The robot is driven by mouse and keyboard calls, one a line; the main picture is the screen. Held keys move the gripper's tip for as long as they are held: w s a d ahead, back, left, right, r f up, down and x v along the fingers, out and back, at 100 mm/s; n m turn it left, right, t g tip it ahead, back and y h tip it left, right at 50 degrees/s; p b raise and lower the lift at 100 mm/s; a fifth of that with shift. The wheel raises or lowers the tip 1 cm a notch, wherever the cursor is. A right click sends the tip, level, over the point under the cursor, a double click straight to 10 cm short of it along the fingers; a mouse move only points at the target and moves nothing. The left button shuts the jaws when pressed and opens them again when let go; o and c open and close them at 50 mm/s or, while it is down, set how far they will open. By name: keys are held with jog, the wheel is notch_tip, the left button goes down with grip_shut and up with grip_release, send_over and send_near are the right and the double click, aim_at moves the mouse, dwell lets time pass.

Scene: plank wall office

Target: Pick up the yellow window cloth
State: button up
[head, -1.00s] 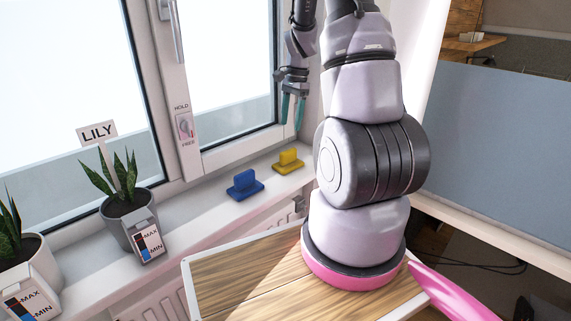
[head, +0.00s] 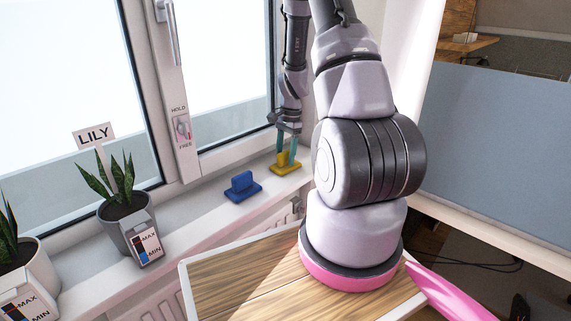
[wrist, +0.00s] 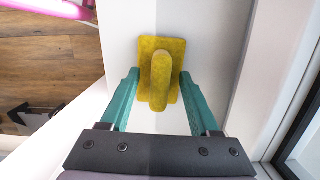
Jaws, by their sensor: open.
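The yellow window cloth (head: 284,168) sits on the white windowsill, at its right end in the head view. It has a flat base and a raised rounded grip on top. In the wrist view the yellow cloth (wrist: 161,62) lies just ahead of my gripper, its raised grip lined up between the fingers. My gripper (head: 287,152) is open, with its teal fingers low over the cloth. In the wrist view the fingertips of my gripper (wrist: 160,76) are on either side of the grip. I cannot tell whether they touch the cloth.
A blue cloth of the same shape (head: 242,187) sits to the left on the windowsill (head: 195,208). A potted plant with a LILY sign (head: 125,215) and another potted plant (head: 30,275) stand farther left. The window frame (head: 180,140) runs close behind the sill.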

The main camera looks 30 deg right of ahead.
aim_at(285, 151)
grip_shut()
jog(key=shift+r, duration=0.1)
notch_tip(285, 151, up, 10)
jog(key=shift+f, duration=0.1)
dwell(0.4)
dwell(0.4)
